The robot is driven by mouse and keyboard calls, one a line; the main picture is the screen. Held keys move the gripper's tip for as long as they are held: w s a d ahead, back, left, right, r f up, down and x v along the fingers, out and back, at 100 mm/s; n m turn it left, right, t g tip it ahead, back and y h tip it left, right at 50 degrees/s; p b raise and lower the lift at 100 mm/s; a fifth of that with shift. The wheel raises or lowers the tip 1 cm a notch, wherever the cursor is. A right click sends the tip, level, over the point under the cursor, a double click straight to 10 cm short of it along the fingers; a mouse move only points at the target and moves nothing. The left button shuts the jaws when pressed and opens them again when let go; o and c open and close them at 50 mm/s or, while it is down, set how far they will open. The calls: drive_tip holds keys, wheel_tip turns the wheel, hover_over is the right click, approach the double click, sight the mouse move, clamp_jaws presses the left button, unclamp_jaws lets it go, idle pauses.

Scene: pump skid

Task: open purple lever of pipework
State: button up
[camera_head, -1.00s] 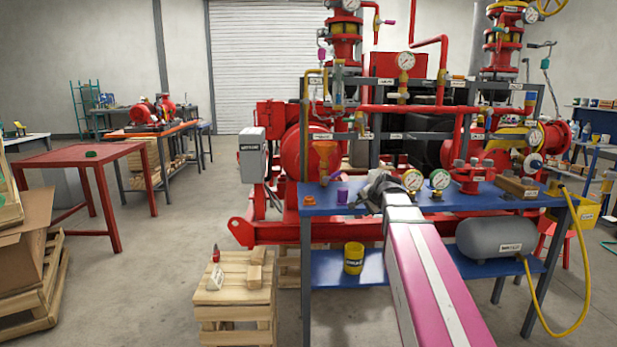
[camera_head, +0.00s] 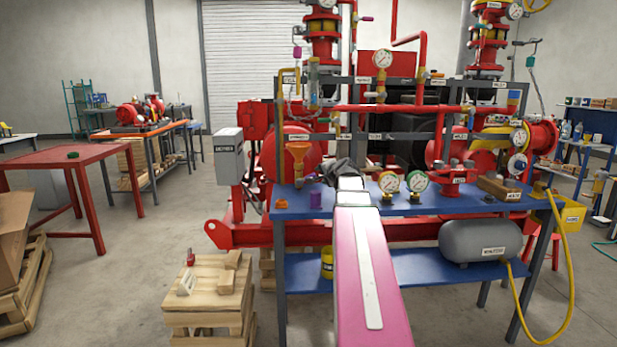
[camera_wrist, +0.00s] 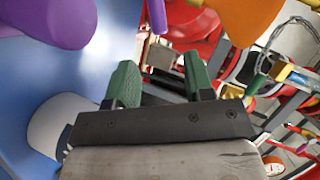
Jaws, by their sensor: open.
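A thin purple bar (camera_wrist: 157,15), likely the purple lever, shows at the top of the wrist view, ahead of my gripper and apart from it. In the head view a small purple piece (camera_head: 311,177) shows beneath the orange funnel (camera_head: 297,151), at the back of the blue bench. My gripper (camera_wrist: 160,82) is open, its two green fingers apart with nothing held. In the head view my dark wrist is above the bench, right of the funnel, and the fingers cannot be made out.
A purple cup (camera_head: 315,200) stands on the blue bench (camera_head: 430,208) and looms close in the wrist view (camera_wrist: 50,20). Pressure gauges (camera_head: 389,182) stand right of my arm. Red pump pipework (camera_head: 400,108) rises behind. A wooden crate (camera_head: 205,290) stands on the floor at left.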

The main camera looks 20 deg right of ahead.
sight(314, 175)
drive_tip(key=x, duration=0.9)
drive_tip(key=shift+w+f, duration=0.1)
drive_tip(key=shift+w, duration=0.15)
clamp_jaws()
